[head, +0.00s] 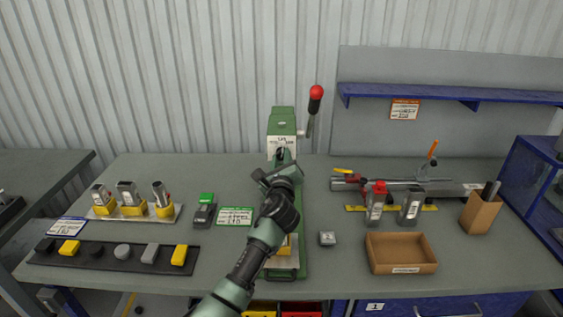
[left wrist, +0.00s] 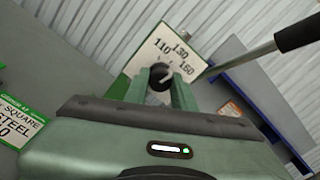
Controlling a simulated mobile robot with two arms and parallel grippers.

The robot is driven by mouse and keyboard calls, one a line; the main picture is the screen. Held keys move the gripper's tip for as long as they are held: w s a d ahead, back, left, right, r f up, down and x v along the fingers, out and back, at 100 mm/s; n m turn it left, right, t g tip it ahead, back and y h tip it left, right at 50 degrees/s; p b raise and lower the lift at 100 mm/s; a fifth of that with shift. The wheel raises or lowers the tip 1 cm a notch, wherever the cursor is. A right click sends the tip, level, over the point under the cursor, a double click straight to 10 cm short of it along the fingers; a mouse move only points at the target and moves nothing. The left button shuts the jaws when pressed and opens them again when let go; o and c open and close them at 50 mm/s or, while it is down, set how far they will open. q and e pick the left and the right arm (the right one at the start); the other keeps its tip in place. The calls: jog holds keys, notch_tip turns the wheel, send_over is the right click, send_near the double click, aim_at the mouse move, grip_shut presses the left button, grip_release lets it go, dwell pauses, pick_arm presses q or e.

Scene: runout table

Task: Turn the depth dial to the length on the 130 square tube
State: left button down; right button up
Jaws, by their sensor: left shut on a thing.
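The green press (head: 283,125) stands at the middle back of the table. The left wrist view shows its white scale plate (left wrist: 160,50), marked 110, 130 and a third number that looks like 150 or 160. The black depth dial (left wrist: 160,76) sits below these numbers. My left gripper (head: 281,158) is at the press front. In the left wrist view its fingers (left wrist: 160,92) are shut on the dial, one on each side. A pale mark shows on the dial, but I cannot tell exactly where it points. Several metal tubes (head: 126,194) stand in yellow holders at left; I cannot read their lengths.
The press's red-knobbed lever (head: 316,94) rises to the right of the dial. A green-edged card (head: 234,216) lies left of my arm. A blue shelf (head: 450,94) hangs behind.

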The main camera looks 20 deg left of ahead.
pick_arm(q)
jog(key=shift+f+n+b, duration=0.1)
jog(key=shift+n+b, duration=0.3)
jog(key=shift+n, duration=0.8)
jog(key=c, duration=1.2)
grip_release()
jog(key=shift+b+v, duration=0.65)
jog(key=shift+v, duration=3.25)
